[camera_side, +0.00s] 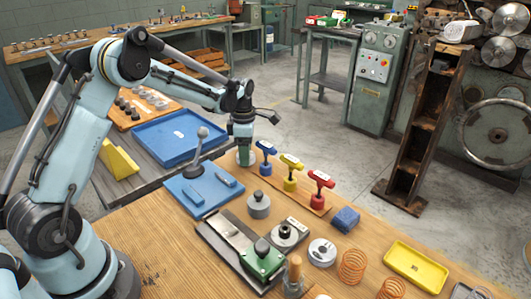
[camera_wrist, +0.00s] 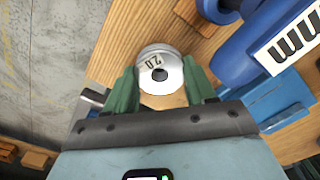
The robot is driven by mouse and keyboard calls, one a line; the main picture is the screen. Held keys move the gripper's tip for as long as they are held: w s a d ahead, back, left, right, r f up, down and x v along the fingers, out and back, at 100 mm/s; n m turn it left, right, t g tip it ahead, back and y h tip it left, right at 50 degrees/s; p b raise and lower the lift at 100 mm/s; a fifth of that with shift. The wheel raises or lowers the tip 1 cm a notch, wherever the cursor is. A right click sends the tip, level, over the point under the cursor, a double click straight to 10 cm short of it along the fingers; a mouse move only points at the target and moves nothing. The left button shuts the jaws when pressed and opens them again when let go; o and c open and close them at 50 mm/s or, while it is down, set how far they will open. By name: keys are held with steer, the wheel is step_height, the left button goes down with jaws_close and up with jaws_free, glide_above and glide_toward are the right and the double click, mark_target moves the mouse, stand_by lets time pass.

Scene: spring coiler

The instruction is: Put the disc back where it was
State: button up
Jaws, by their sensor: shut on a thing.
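A silver metal disc (camera_wrist: 173,74) with a centre hole and a label that seems to read "2.0" sits between my green fingertips in the wrist view. My gripper (camera_wrist: 162,88) is shut on it, one finger at each side. In the side view my gripper (camera_side: 244,157) points down at the far edge of the wooden bench, left of the blue-handled tool. The disc (camera_side: 245,160) shows there only partly, behind and under the fingers. I cannot tell whether it touches the bench. A similar ring-shaped disc (camera_side: 322,252) lies at the front of the bench.
Blue-, yellow- and red-handled tools (camera_side: 290,171) stand in a row just right of my gripper. A grey knobbed weight (camera_side: 259,204), a coiling fixture (camera_side: 240,247), copper springs (camera_side: 352,266) and a yellow tray (camera_side: 416,266) are nearer.

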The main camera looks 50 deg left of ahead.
steer(key=o, duration=1.3)
steer(key=shift+f, duration=0.1)
steer(key=shift+o, duration=0.2)
step_height(320, 180, up, 12)
steer(key=s+d+r+m+t, duration=0.2)
steer(key=s+d+r+m, duration=0.2)
steer(key=m, duration=0.3)
steer(key=s+d+f+m+t, duration=0.1)
steer(key=s+d+m+t, duration=0.1)
steer(key=s+d+m, duration=0.2)
steer(key=s+d+f+m+t, duration=0.1)
steer(key=s+d+m+t, duration=0.2)
steer(key=s+m, duration=0.7)
steer(key=shift+s+d+f+m, duration=0.3)
steer(key=shift+d+m, duration=0.6)
steer(key=shift+m, duration=2.1)
